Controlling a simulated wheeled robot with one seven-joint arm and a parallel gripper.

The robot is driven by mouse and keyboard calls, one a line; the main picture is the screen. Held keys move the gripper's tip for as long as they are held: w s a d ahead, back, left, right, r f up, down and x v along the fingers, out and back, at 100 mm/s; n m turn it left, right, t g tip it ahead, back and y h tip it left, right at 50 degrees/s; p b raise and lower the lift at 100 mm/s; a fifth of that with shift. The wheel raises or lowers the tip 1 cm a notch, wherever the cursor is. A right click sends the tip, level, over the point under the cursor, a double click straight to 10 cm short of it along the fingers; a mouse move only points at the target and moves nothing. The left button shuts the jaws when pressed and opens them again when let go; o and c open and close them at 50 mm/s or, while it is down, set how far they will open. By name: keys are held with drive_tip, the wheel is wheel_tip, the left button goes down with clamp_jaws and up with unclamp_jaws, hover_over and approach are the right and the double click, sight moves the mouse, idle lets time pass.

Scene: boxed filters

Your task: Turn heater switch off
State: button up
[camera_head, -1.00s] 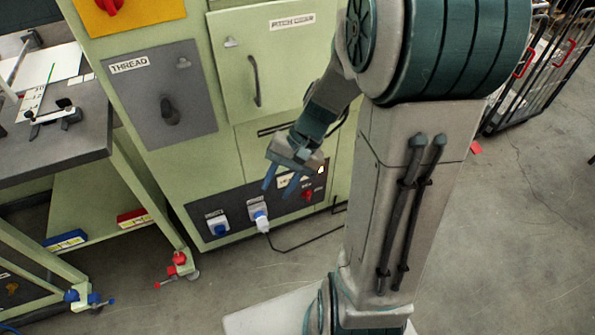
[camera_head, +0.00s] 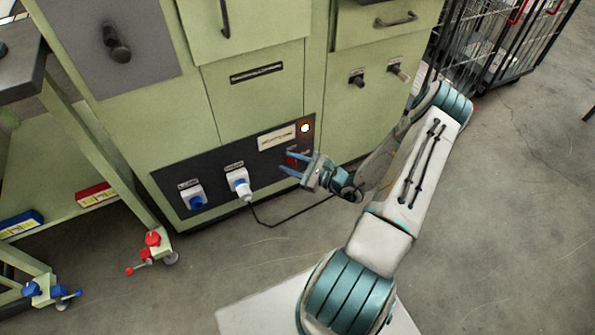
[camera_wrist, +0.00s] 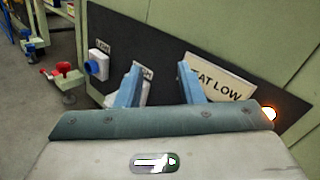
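My gripper (camera_head: 285,163) is open and empty. In the head view its two blue fingers overlap the area around the switch; contact cannot be told. In the wrist view the fingers (camera_wrist: 158,68) stand apart before the panel, and the switch does not show.
A blue socket (camera_head: 195,200) and a white plug (camera_head: 241,187) with a black cable sit left of my gripper. A green bench frame with red and blue clamps (camera_head: 152,240) stands at the left. Wire cages (camera_head: 490,40) stand at the back right. Floor at the right is clear.

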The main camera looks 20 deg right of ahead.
sight(294, 160)
drive_tip(key=d+f+m+t+h+b, duration=0.1)
drive_tip(key=d+f+m+h+b, duration=0.1)
drive_tip(key=d+f+m+h, duration=0.3)
drive_tip(key=s+f+m+t+h+b, duration=0.1)
drive_tip(key=f+m+t+h, duration=0.1)
drive_tip(key=f, duration=0.5)
drive_tip(key=d+f+m+t+h+b, duration=0.1)
drive_tip(key=d+f+m+h+b, duration=0.1)
drive_tip(key=d+f+m+h, duration=0.3)
drive_tip(key=w+a+n+y+b, duration=0.1)
drive_tip(key=w+b, duration=0.4)
drive_tip(key=w, duration=0.8)
drive_tip(key=shift+w+a+f+y, duration=0.3)
drive_tip(key=shift+a+f, duration=0.1)
drive_tip(key=shift+a, duration=0.2)
drive_tip(key=shift+s, duration=0.1)
clamp_jaws()
